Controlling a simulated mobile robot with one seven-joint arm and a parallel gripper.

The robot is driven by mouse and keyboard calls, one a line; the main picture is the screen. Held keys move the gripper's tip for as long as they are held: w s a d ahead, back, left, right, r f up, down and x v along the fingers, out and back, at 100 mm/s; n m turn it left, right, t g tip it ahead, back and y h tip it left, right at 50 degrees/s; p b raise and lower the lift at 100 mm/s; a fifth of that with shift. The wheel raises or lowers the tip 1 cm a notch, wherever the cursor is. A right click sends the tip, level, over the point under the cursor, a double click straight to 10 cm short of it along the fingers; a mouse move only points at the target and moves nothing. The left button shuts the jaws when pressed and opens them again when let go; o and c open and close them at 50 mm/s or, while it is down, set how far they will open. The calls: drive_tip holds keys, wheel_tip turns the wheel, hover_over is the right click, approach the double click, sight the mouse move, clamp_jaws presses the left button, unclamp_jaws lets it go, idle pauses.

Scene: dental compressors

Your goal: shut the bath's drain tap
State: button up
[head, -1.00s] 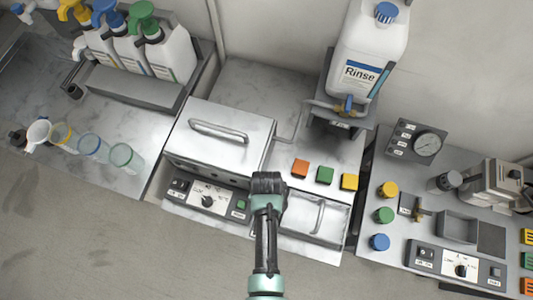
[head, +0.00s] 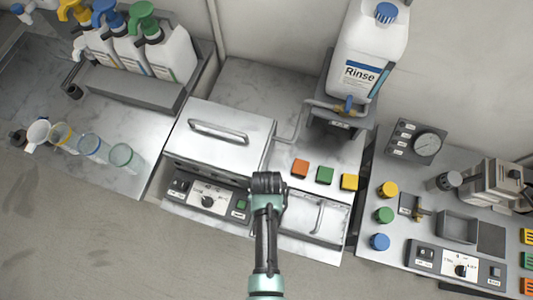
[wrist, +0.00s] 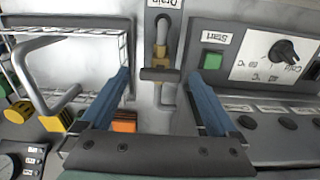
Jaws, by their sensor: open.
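The bath (head: 225,130) is the metal box with a closed, handled lid left of centre in the head view. Its control panel (head: 208,200) is on the front. In the wrist view the drain tap (wrist: 161,55) has a brass body and a dark bar handle (wrist: 160,74) lying crosswise to its pipe. A "Drain" label (wrist: 165,3) shows upside down at the top edge. My gripper (wrist: 163,90) is open, with one blue finger on each side of the tap and clear gaps to the handle. In the head view my gripper (head: 268,183) hides the tap.
A green Start button (wrist: 212,61) and the panel's knob (wrist: 283,52) lie right of the tap. A wire basket (wrist: 75,35) is at left. The Rinse bottle (head: 366,50) stands on a bracket behind. Orange, green and yellow blocks (head: 325,175) sit right of my gripper.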

wheel_tip(320, 180, up, 13)
drive_tip(key=shift+b, duration=0.45)
idle(0.6)
drive_tip(key=w+r+t+b, duration=0.2)
drive_tip(key=w+r+t, duration=0.3)
drive_tip(key=w, duration=0.5)
drive_tip(key=w+r+n+t+b, duration=0.1)
drive_tip(key=w+r+t, duration=0.4)
drive_tip(key=r, duration=0.7)
drive_tip(key=w+r+n+t+b, duration=0.1)
drive_tip(key=w+r+t, duration=0.3)
drive_tip(key=w+r, duration=0.55)
drive_tip(key=s+r+n+t+b, duration=0.1)
drive_tip(key=s+r+t, duration=0.15)
drive_tip(key=r, duration=0.85)
drive_tip(key=s+r+t+b, duration=0.15)
drive_tip(key=r+t, duration=0.25)
drive_tip(key=r, duration=0.6)
drive_tip(key=s+r+t+b, duration=0.1)
drive_tip(key=s+r+t, duration=0.6)
drive_tip(key=s+r, duration=0.4)
wheel_tip(320, 180, up, 4)
drive_tip(key=shift+s+r+n, duration=0.1)
drive_tip(key=shift+s+n, duration=0.3)
drive_tip(key=shift+a, duration=0.1)
